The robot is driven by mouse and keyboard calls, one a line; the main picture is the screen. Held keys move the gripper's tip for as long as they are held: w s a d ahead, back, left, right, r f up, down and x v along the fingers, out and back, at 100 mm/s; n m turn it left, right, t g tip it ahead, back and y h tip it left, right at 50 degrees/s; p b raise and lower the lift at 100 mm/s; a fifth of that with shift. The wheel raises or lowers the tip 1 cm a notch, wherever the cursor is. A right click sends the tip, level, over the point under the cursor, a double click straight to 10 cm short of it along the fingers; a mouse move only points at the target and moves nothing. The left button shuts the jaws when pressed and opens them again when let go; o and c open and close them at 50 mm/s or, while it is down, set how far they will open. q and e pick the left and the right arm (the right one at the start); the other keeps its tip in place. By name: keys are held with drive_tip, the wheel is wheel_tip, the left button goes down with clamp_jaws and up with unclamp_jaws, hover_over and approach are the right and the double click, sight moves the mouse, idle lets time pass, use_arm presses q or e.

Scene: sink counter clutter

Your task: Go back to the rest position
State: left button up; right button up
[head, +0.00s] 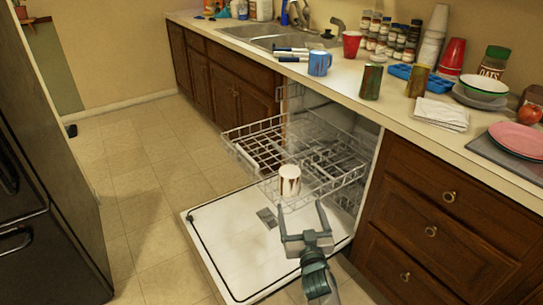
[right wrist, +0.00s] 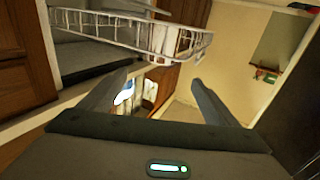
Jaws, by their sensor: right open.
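My right gripper (head: 301,208) is open and empty, in front of the dishwasher rack and above the open door. Its two fingers also show apart in the right wrist view (right wrist: 160,84). A white cup with a brown pattern (head: 289,181) is at the front of the pulled-out rack (head: 255,140), just beyond the fingertips and apart from them as far as I can tell. The rack also shows in the right wrist view (right wrist: 105,30), past the fingers. My left gripper is in neither view.
The open dishwasher door (head: 225,245) lies flat below my arm. Drawers (head: 430,230) stand close on the right. The counter (head: 340,88) above is crowded with cups, jars and plates. The tiled floor (head: 140,190) on the left is clear, up to a dark appliance (head: 45,170).

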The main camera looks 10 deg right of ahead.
drive_tip(key=shift+f, duration=0.1)
drive_tip(key=s+a+f+n+g+y+p, duration=0.1)
drive_tip(key=s+f+g+p, duration=0.25)
drive_tip(key=s+f, duration=0.65)
drive_tip(key=s+a+f+n+g+y+p, duration=0.1)
drive_tip(key=s+a+f+g+p, duration=0.2)
drive_tip(key=s+f, duration=0.75)
use_arm(q)
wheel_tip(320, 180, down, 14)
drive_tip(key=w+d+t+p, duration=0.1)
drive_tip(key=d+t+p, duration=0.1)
drive_tip(key=p, duration=0.1)
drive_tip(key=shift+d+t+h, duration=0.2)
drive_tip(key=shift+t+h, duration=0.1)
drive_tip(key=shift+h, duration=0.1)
use_arm(e)
drive_tip(key=s+d+f+n+g, duration=0.1)
drive_tip(key=s+f+g, duration=0.5)
drive_tip(key=s+f, duration=1)
drive_tip(key=s, duration=0.3)
drive_tip(key=shift+s+d+y, duration=0.25)
drive_tip(key=shift+s+y, duration=0.15)
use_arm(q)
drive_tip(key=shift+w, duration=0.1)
use_arm(e)
drive_tip(key=shift+w+g, duration=0.15)
drive_tip(key=shift+g, duration=0.1)
